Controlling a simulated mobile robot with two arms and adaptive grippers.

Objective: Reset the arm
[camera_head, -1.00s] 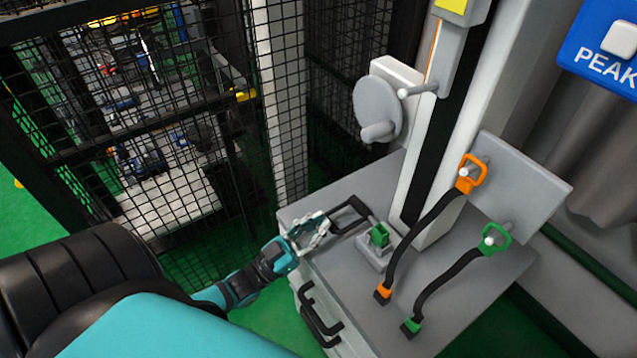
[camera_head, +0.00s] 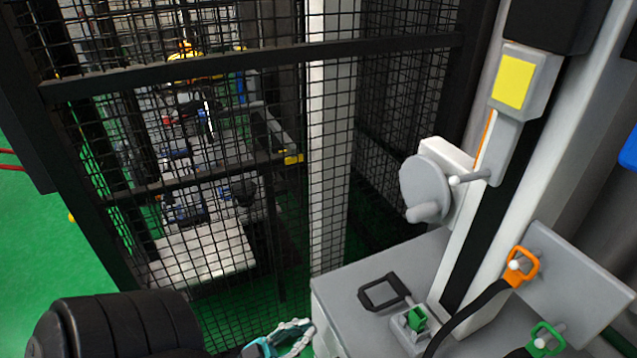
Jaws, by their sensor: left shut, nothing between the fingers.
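My left gripper (camera_head: 298,335) shows at the bottom edge, left of the grey bench (camera_head: 340,292). It is shut and empty, apart from everything on the bench; its arm is mostly cut off below. On the bench stand a black square handle (camera_head: 382,292) and a small grey block with a green socket (camera_head: 417,318). The drop tower column rises behind them, with a grey disc crank (camera_head: 425,188) and a yellow-faced box (camera_head: 511,80). My right gripper does not show.
Black mesh fencing (camera_head: 250,50) with a pale post (camera_head: 331,150) stands behind and left of the bench. An orange hook connector (camera_head: 522,266) with a black strap and a green one (camera_head: 546,338) hang on a grey plate (camera_head: 590,275) at right. Green floor (camera_head: 30,250) is open at left.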

